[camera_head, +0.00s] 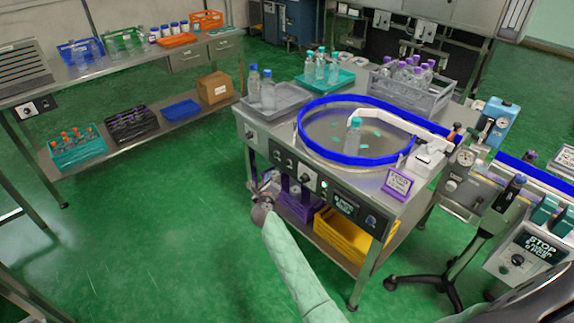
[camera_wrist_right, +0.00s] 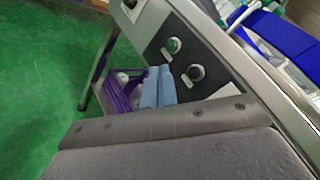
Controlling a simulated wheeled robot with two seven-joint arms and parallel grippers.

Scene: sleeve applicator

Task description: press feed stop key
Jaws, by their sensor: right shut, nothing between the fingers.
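The feed table's front control panel (camera_head: 310,180) carries round knobs, a dark display (camera_head: 345,205) and a small key (camera_head: 372,221) at its right end. I cannot read which control is the feed stop key. My right gripper (camera_head: 270,180), on a pale green sleeved arm, is in front of the panel's left part, low beside the knobs. In the right wrist view its light blue fingers (camera_wrist_right: 158,75) are together and empty, just left of two round knobs, the upper (camera_wrist_right: 174,45) and the lower (camera_wrist_right: 195,72). Contact with the panel cannot be told. My left gripper is not in view.
A blue-rimmed round turntable (camera_head: 330,135) with a bottle tops the table. A purple crate (camera_head: 298,208) and a yellow crate (camera_head: 343,238) sit on its lower shelf. A stand (camera_head: 470,255) and a STOP-labelled box (camera_head: 525,255) are right. Green floor (camera_head: 150,230) is clear at left.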

